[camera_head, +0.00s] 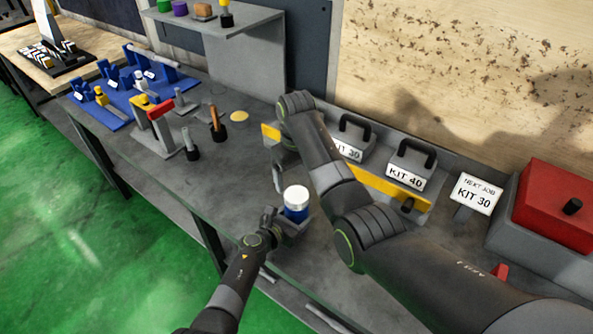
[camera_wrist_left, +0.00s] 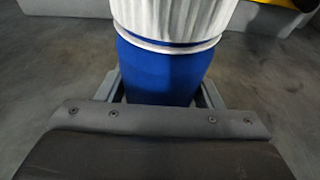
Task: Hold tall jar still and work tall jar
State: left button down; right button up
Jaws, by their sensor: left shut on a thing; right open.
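The tall jar is a blue cylinder with a ribbed white lid (camera_head: 296,195). It stands upright in the head view, and its blue body (camera_wrist_left: 160,72) and lid (camera_wrist_left: 172,18) fill the upper middle of the left wrist view. My left gripper (camera_head: 292,222) is shut on the blue body, low down, with a finger on each side. My right gripper (camera_head: 280,178) is open, behind and slightly left of the jar, apart from it. It is partly hidden by my right arm.
Kit boxes with black handles, KIT 30 (camera_head: 347,150) and KIT 40 (camera_head: 406,172), stand behind a yellow bar (camera_head: 385,187). A red box (camera_head: 555,205) is at the right. Blue fixtures (camera_head: 125,90) and a wooden-handled tool (camera_head: 217,125) are at the left.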

aim_at(297, 194)
jog(key=n, duration=0.4)
jog(key=shift+r+n, duration=0.2)
jog(key=shift+n, duration=0.2)
jog(key=n, duration=0.4)
jog(key=shift+r+n, duration=0.1)
jog(key=shift+n, duration=0.2)
jog(key=n, duration=0.4)
jog(key=shift+r, duration=0.15)
jog(key=n, duration=0.3)
jog(key=shift+r+n, duration=0.1)
jog(key=shift+n, duration=0.2)
jog(key=shift+f, duration=4.05)
